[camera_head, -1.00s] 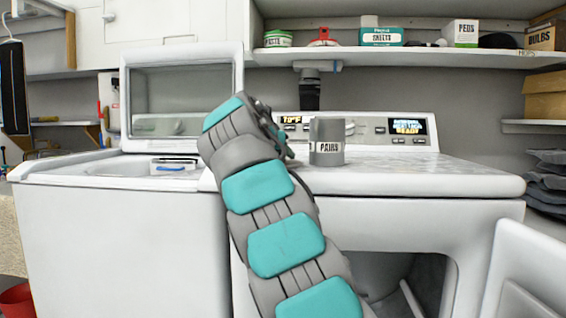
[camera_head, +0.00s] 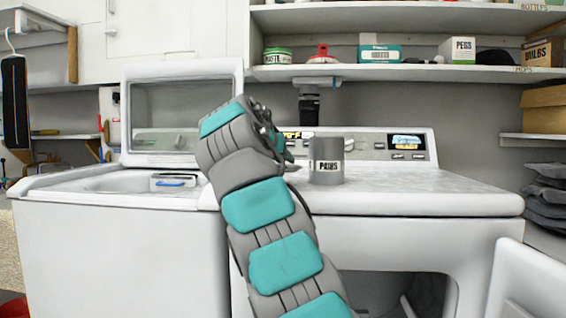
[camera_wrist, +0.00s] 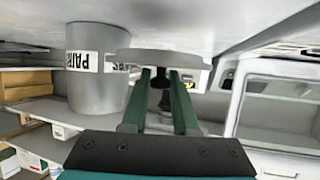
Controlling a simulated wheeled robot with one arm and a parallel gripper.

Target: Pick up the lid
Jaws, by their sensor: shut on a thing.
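The lid (camera_wrist: 190,60) shows in the wrist view as a flat grey disc, which appears upside down there. My gripper (camera_wrist: 160,77) is shut on the lid's small dark knob between its two teal fingers. A grey canister (camera_wrist: 90,85) with a white label stands beside the lid in that view. In the head view the canister (camera_head: 327,165) stands upright, with no lid on it, on the white dryer top (camera_head: 420,185). I cannot tell how far the lid is above the dryer top.
A washer (camera_head: 110,195) with its door raised stands at left, with a small white tray (camera_head: 172,182) on its edge. A shelf (camera_head: 400,72) with boxes and tins hangs above. The dryer top right of the canister is clear. An open door (camera_head: 530,280) juts out at lower right.

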